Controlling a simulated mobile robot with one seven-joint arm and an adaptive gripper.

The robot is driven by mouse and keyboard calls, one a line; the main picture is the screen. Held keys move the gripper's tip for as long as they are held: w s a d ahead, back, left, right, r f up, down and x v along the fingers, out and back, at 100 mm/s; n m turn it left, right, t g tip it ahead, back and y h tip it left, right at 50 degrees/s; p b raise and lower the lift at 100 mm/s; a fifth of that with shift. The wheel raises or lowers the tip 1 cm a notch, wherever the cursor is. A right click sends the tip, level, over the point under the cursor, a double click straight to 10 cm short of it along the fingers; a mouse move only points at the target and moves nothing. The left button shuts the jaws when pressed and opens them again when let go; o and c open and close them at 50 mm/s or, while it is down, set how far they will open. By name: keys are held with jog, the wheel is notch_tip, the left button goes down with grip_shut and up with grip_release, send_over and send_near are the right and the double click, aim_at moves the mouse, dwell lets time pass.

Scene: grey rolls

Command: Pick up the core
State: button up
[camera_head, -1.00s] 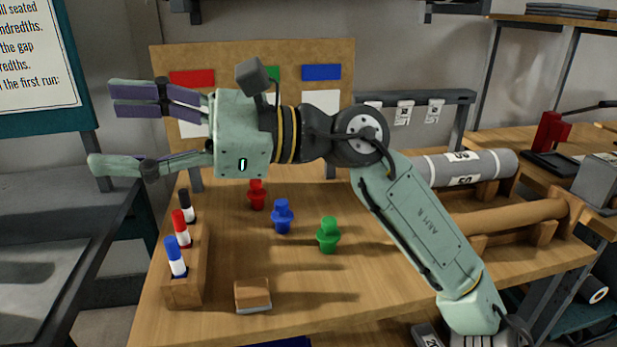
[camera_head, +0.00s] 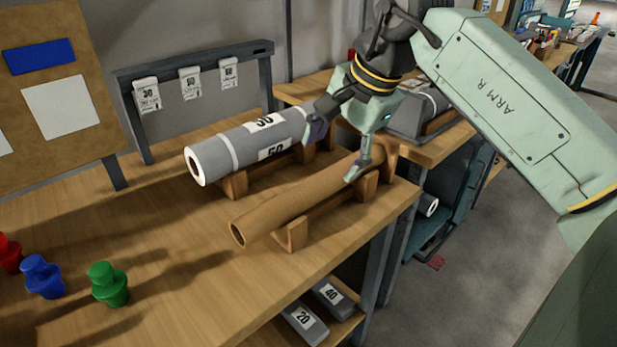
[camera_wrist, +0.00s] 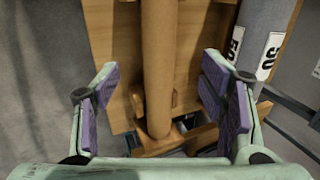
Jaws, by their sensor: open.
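The core, a plain brown cardboard tube (camera_head: 290,205), lies level across a wooden cradle (camera_head: 294,234) near the right edge of the bench. My gripper (camera_head: 338,152) is open and empty above the core, close to its far right end, pointing down. In the wrist view the tube (camera_wrist: 157,55) runs lengthwise between my spread purple-padded fingers (camera_wrist: 160,70), with room on both sides. No finger visibly touches it. One tube end shows low in the wrist view, by a cradle bar. The depth between fingertips and tube is hard to tell.
A grey roll marked 50 (camera_head: 240,145) lies on its own cradle close behind the core. Green (camera_head: 109,285), blue (camera_head: 43,277) and red (camera_head: 9,254) pegs stand at the left. A rack with white tags (camera_head: 190,82) stands behind. The bench between is clear.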

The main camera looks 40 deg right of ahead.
aim_at(320, 181)
jog(key=x, duration=0.5)
jog(key=shift+s+d+f, duration=0.1)
jog(key=shift+s+d, duration=0.1)
jog(key=shift+d, duration=0.05)
jog(key=shift+p+x, duration=0.9)
jog(key=shift+x, duration=1.9)
jog(key=shift+w+d, duration=0.1)
jog(key=shift+w, duration=0.1)
jog(key=shift+c, duration=0.2)
jog(key=c, duration=1.3)
jog(key=shift+r, duration=0.3)
